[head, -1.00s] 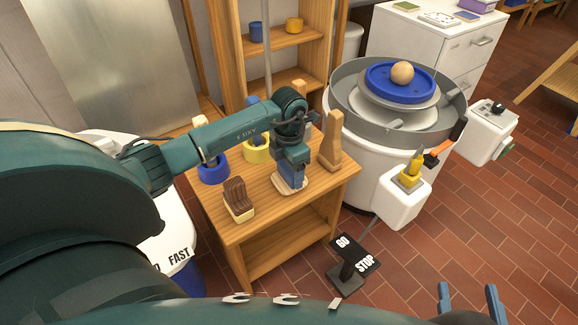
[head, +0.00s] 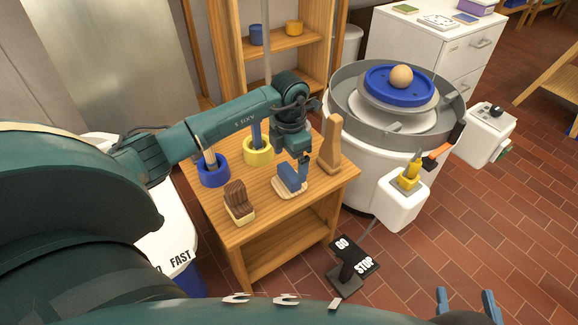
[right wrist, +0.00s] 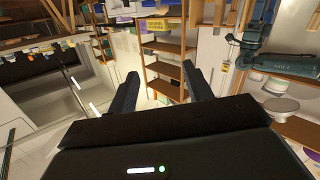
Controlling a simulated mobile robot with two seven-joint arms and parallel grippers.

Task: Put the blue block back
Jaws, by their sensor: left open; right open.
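The blue block (head: 293,175) rests on a pale wooden board (head: 280,191) on the small wooden table. My left gripper (head: 304,157) is open, just above and behind the block; its fingers are partly hidden by the wrist, and I cannot tell whether they touch the block. My right gripper (head: 467,303) is open and empty at the bottom right of the head view. Its spread fingers also show in the right wrist view (right wrist: 160,88), with nothing between them.
On the table (head: 250,212) stand a blue cup (head: 214,176), a yellow cup (head: 258,151), a brown-topped brush (head: 239,202) and a wooden stand (head: 331,150). The potter's wheel (head: 398,112) holds a ball of clay (head: 401,77). A GO/STOP pedal (head: 353,257) is on the floor.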

